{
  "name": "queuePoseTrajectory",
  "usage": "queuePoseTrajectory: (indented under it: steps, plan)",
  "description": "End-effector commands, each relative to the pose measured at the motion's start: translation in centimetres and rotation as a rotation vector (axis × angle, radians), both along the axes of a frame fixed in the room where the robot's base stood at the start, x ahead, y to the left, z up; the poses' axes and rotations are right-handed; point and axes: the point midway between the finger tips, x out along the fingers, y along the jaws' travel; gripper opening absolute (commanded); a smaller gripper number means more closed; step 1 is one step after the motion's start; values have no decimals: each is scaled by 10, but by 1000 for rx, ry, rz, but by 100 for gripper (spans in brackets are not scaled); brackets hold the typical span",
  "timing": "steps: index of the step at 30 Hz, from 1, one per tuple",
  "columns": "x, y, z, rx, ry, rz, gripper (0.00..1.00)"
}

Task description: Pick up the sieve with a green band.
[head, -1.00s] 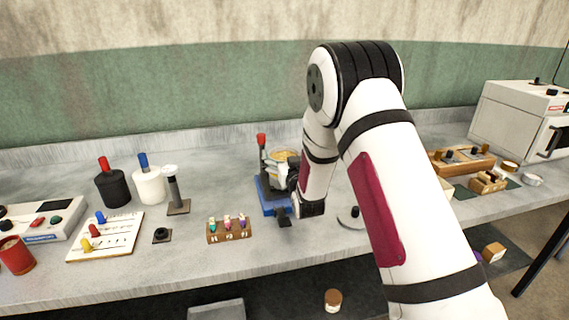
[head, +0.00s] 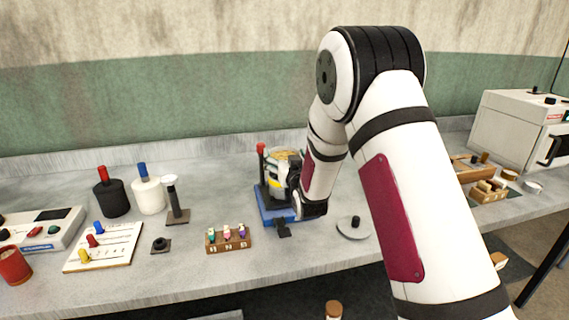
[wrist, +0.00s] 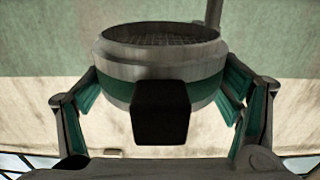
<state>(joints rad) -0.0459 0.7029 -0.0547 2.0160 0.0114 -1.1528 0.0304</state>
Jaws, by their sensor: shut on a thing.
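The sieve with a green band (wrist: 118,66) fills the middle of the wrist view. It is a round metal ring with a mesh inside and a black block-shaped part on the near side. My gripper (wrist: 165,95) is shut on it, with one finger at each side of the ring. In the head view my gripper (head: 296,188) is at the blue-based stand (head: 268,207) with a red-topped lever. The sieve is mostly hidden there by my gripper and the stand, and I cannot tell whether it touches the stand.
A small rack with several coloured pegs (head: 228,240) stands left of the stand. A round grey lid with a black knob (head: 353,229) lies to its right. Black (head: 112,200) and white (head: 149,195) canisters stand further left. A white oven (head: 520,125) is at the far right.

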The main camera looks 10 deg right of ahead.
Motion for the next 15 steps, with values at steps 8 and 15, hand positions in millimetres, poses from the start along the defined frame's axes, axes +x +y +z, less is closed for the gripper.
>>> queuePoseTrajectory:
  steps: [8, 15]
  plan:
    - [-72, 5, 4, 0, 7, 1, 23]
    - [-124, 8, 8, 0, 7, 1, 23]
